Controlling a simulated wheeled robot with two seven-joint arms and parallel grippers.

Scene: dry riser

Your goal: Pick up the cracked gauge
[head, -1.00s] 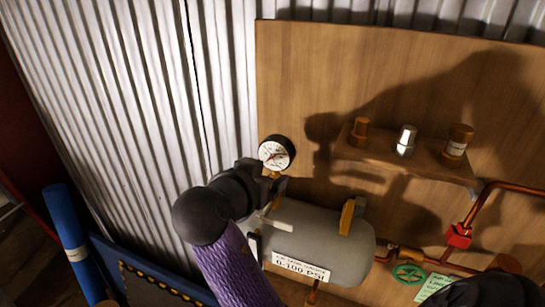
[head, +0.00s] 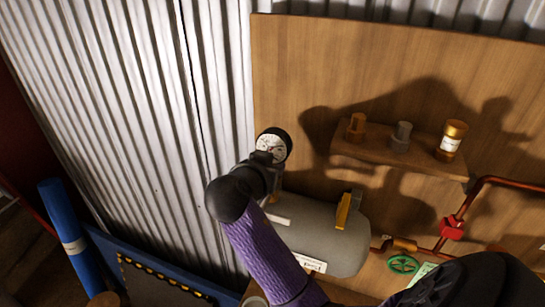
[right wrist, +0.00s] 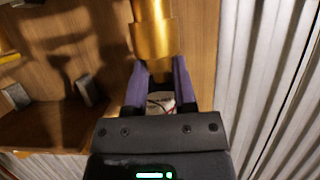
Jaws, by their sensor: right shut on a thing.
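The gauge (head: 271,148) has a round white dial in a black rim. In the head view it stands above the left end of the grey tank (head: 325,240). Dark lines cross the dial, but I cannot tell cracks from markings. My right gripper (head: 264,172) is shut on the gauge from below and hides its lower part and stem. In the right wrist view, part of the white dial (right wrist: 160,102) shows between the purple fingers of my right gripper (right wrist: 160,80). A brass fitting (right wrist: 152,35) stands just past the fingertips. My left gripper is not in view.
A wooden shelf (head: 385,158) on the wooden board holds a brown fitting (head: 356,127), a grey one (head: 401,136) and a brass cylinder with a white label (head: 452,141). Red pipework (head: 453,226) and a green handwheel (head: 403,264) are at right. Corrugated wall stands left.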

